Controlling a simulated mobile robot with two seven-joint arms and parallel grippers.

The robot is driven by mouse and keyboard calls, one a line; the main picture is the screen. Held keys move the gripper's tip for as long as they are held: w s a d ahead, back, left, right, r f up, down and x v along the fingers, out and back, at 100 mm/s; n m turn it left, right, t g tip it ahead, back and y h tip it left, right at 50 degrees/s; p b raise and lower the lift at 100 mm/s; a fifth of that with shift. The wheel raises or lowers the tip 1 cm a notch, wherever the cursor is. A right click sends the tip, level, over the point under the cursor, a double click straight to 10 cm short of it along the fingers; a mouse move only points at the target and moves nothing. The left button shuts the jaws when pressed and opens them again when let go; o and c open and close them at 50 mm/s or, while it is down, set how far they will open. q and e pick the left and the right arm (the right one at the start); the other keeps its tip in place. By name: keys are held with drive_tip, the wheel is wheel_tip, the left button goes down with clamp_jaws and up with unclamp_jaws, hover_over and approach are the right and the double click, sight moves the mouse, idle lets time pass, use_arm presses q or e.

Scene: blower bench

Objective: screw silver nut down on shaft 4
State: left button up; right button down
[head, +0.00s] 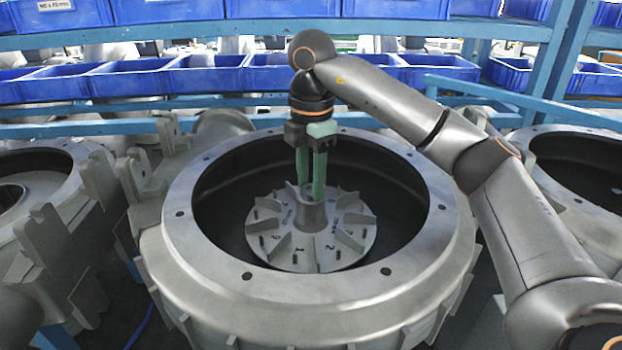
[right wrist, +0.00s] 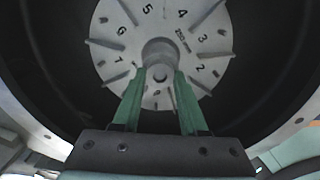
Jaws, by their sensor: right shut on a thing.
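A grey bladed wheel (head: 280,245) with a raised central hub (head: 310,216) sits inside the round blower housing (head: 190,240). My right gripper (head: 312,192) comes down from above with its two green fingers at the top of the hub. In the right wrist view, the fingertips (right wrist: 161,76) are on either side of a round grey metal part at the wheel's centre. The gripper is shut on this part, which I take to be the silver nut; its outline and the shaft are mostly hidden. The wheel face (right wrist: 195,55) carries several numbers. My left gripper is not in view.
The housing's thick rim (head: 330,287) with bolt holes surrounds the wheel, with dark free space inside its wall. Similar housings stand at the left (head: 75,165) and right (head: 545,150). Blue bins (head: 125,80) line the blue rack behind.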

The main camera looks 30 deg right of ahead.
drive_tip(key=m, duration=0.4)
drive_tip(key=shift+w, duration=0.1)
drive_tip(key=m, duration=0.4)
drive_tip(key=c, duration=0.7)
unclamp_jaws()
